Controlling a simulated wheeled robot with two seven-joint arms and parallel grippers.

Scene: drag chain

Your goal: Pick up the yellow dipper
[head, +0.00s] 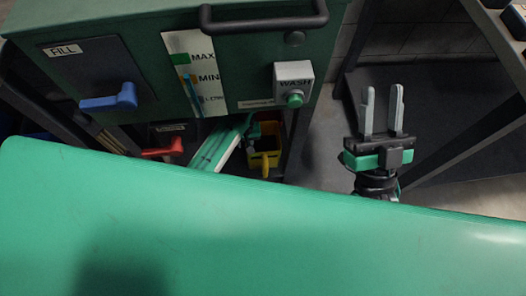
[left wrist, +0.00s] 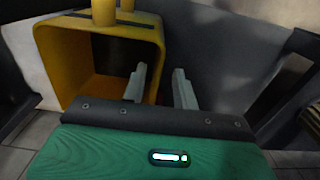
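My left gripper (left wrist: 158,84) is open. In that view one finger overlaps the dipper's opening and the other lies right of its right wall; I cannot tell whether either touches. My right gripper (head: 382,112) is open and empty, right of the machine, fingers pointing up in the picture.
The green machine (head: 150,30) has a blue lever (head: 110,100), a red lever (head: 163,149), a black handle (head: 265,20) and a WASH button box (head: 293,80). A broad green surface (head: 230,235) fills the foreground. Dark frame bars stand at the right.

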